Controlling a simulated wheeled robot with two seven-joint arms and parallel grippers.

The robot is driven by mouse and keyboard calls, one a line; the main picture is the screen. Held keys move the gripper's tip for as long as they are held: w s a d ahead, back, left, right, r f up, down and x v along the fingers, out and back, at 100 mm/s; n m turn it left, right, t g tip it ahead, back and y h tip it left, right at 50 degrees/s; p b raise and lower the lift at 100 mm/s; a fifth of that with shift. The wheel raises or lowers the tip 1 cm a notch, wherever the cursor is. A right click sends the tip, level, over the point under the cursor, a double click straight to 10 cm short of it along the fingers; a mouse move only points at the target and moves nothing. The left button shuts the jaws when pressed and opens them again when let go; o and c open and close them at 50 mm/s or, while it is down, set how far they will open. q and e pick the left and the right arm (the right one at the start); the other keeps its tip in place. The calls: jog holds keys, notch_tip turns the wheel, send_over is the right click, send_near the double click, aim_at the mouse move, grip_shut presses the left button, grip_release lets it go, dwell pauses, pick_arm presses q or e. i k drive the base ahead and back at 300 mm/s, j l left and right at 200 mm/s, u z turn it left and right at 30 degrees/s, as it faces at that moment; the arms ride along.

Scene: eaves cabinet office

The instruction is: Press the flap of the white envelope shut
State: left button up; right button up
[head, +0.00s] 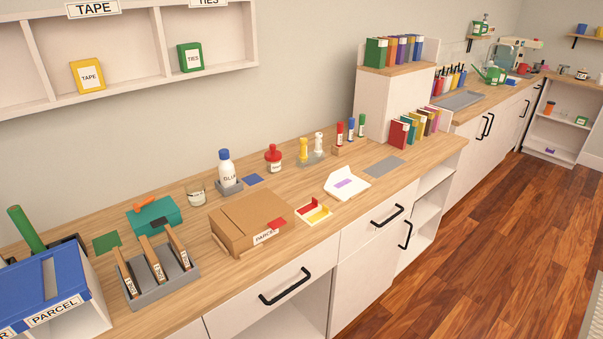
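The white envelope (359,192) lies on the wooden counter, near its front edge, right of the middle of the head view. Its flap (341,171) stands up at the back, and a purple patch shows on the envelope. Neither of my grippers is in the head view.
Small bottles (351,129) stand behind. Drawer handles (387,216) jut out below the counter edge.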

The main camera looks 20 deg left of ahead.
aim_at(337, 176)
jog(key=i+l+u, duration=0.15)
jog(key=u, duration=0.3)
jog(key=i+l+u, duration=0.2)
jog(key=u, duration=0.25)
jog(key=i+l+u, duration=0.1)
jog(key=l+u, duration=0.2)
jog(key=u, duration=0.2)
